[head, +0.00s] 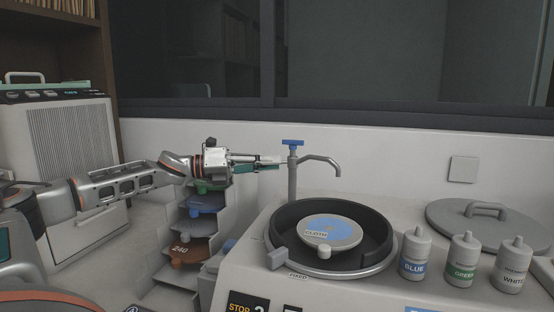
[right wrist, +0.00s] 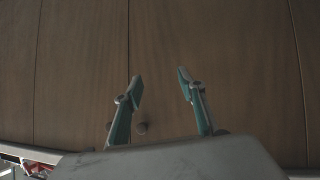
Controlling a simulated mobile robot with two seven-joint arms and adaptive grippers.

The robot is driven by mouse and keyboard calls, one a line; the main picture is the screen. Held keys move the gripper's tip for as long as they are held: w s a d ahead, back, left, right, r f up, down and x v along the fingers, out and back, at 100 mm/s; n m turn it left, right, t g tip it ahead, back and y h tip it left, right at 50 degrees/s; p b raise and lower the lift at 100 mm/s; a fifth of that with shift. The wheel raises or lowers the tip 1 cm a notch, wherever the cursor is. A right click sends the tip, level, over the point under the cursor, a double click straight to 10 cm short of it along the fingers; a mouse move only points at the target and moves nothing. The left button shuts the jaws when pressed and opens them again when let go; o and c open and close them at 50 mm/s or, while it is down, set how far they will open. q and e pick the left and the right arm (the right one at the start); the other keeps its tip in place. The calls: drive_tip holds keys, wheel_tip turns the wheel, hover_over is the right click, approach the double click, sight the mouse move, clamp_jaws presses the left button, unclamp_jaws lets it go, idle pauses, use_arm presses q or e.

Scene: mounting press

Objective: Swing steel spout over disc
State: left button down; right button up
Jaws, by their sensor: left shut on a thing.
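The steel spout (head: 318,160) has an upright post with a blue handle on top, behind the round bowl (head: 383,262). Its curved arm points right, and its tip hangs beyond the bowl's back rim, not over the disc. The grey disc (head: 345,242), with a blue centre and a CLOTH label, lies in the bowl. My left gripper (head: 275,162) is shut at the left side of the spout's post, apparently on a part of the spout; the exact contact is too small to see. My right gripper (right wrist: 158,85) is open and empty before brown wooden panels.
Bottles marked BLUE (head: 415,256), GREEN (head: 462,260) and WHITE (head: 511,268) stand right of the bowl. A grey lid (head: 450,221) lies behind them. A stepped rack of discs (head: 170,272) stands below my left gripper. The wall is close behind the spout.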

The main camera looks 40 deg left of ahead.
use_arm(q)
drive_tip(key=shift+a+r+h+p, duration=0.1)
drive_tip(key=shift+r+h+p, duration=0.2)
drive_tip(key=shift+r, duration=0.3)
drive_tip(key=shift+f, duration=0.2)
use_arm(e)
drive_tip(key=shift+s+a, duration=0.25)
drive_tip(key=shift+s, duration=0.65)
use_arm(q)
drive_tip(key=shift+f, duration=0.1)
use_arm(e)
drive_tip(key=shift+w+d+r, duration=0.1)
drive_tip(key=shift+w+d, duration=0.05)
drive_tip(key=shift+w, duration=0.15)
use_arm(q)
drive_tip(key=c, duration=2)
unclamp_jaws()
drive_tip(key=shift+o, duration=0.2)
drive_tip(key=shift+d+f, duration=0.1)
drive_tip(key=shift+d, duration=0.1)
drive_tip(key=shift+f, duration=0.1)
drive_tip(key=shift+a, duration=0.1)
use_arm(e)
drive_tip(key=shift+d, duration=0.15)
